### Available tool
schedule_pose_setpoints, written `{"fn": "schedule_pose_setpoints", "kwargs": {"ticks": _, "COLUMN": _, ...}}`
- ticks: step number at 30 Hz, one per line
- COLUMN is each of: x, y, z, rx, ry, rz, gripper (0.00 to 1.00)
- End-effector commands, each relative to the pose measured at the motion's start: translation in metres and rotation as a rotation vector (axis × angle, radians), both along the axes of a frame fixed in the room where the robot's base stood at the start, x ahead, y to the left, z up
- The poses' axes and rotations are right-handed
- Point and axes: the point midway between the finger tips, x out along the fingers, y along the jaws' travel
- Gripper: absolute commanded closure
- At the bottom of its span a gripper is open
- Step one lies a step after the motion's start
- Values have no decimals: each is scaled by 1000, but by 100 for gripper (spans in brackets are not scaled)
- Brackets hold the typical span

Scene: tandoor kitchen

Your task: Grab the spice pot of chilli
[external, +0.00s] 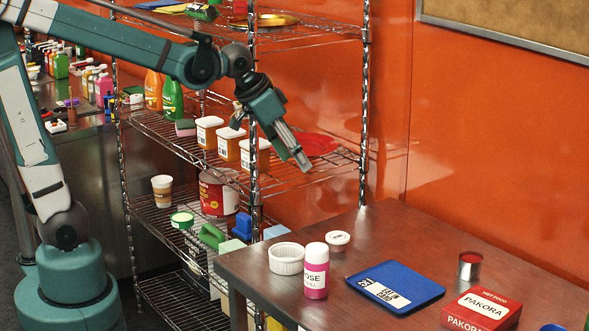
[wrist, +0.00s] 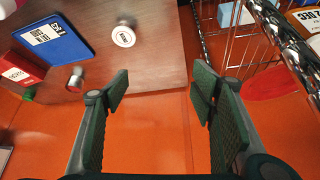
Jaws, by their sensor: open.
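A small round white pot or lid with a label (external: 338,239) sits further left on the table, and in the wrist view (wrist: 124,37).
The table also holds a white ramekin (external: 286,259), a pink bottle (external: 315,271), a blue tray (external: 412,287) and a red pakora box (external: 482,309). A loaded wire shelf (external: 330,158) stands close to my gripper. An orange wall (external: 490,150) rises behind the table.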

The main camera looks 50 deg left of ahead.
Motion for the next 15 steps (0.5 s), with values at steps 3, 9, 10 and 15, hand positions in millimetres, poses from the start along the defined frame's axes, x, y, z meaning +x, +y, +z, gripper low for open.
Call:
{"fn": "schedule_pose_setpoints", "kwargs": {"ticks": 3, "x": 19, "y": -20, "z": 6, "rx": 2, "ry": 9, "rz": -29, "gripper": 44}}
{"fn": "schedule_pose_setpoints", "kwargs": {"ticks": 9, "x": 48, "y": -53, "z": 9, "rx": 7, "ry": 22, "rz": -74, "gripper": 44}}
{"fn": "schedule_pose_setpoints", "kwargs": {"ticks": 10, "x": 53, "y": -59, "z": 9, "rx": 8, "ry": 23, "rz": -80, "gripper": 44}}
{"fn": "schedule_pose_setpoints", "kwargs": {"ticks": 15, "x": 76, "y": -89, "z": 8, "rx": 12, "ry": 35, "rz": -119, "gripper": 44}}
